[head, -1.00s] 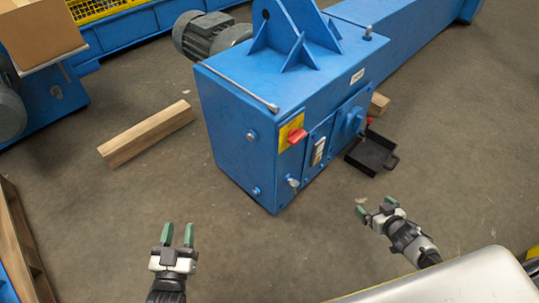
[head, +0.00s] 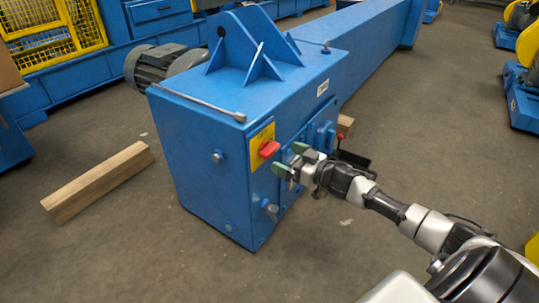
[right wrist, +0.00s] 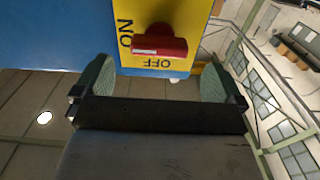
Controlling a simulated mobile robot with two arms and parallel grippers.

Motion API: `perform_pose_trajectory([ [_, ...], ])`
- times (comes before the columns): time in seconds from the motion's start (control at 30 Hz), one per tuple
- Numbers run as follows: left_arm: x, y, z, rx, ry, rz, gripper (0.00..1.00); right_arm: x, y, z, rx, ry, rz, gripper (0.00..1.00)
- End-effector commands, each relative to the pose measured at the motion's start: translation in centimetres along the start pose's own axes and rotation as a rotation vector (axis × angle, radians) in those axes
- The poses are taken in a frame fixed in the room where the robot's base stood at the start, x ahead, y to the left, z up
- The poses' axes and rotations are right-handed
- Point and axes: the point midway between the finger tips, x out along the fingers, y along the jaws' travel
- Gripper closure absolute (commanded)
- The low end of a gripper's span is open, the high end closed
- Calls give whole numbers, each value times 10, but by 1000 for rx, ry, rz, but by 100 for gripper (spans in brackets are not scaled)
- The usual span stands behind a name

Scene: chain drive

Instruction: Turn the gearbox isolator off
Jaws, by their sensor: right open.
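The blue gearbox housing (head: 200,140) stands on the floor. Its isolator is a red handle (head: 268,149) on a yellow plate (head: 262,135) near the front corner. In the right wrist view the red handle (right wrist: 158,43) sits above the gap between the fingers, with ON and OFF printed on the yellow plate (right wrist: 195,30); I cannot tell which setting it is at. My right gripper (head: 291,161) is open and empty, just right of and slightly below the handle in the head view, apart from it. My left gripper is out of view.
A wooden beam (head: 98,183) lies on the floor at left. A grey motor (head: 165,64) is behind the housing. A chrome rod (head: 200,102) lies along the housing's top edge. A black tray (head: 355,158) is partly hidden behind my right arm. The floor in front is clear.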

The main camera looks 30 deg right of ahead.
Motion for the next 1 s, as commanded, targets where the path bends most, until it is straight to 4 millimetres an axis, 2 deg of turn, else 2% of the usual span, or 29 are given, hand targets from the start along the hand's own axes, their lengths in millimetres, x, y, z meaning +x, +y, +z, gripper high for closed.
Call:
perform_pose_trajectory([
  [0.2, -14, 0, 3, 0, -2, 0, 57, 36, 1, 1, -2, 4, 1, 0],
  [0.4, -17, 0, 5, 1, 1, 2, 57, 56, 0, 1, -1, 1, 1, 0],
  [0.8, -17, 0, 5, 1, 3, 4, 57, 62, 0, 0, -1, -1, 2, 0],
  [0.83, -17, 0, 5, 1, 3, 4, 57, 62, 0, 0, -1, -1, 2, 2],
  [1.0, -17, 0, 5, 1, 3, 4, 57, 62, 0, 0, -1, -1, 2, 28],
])
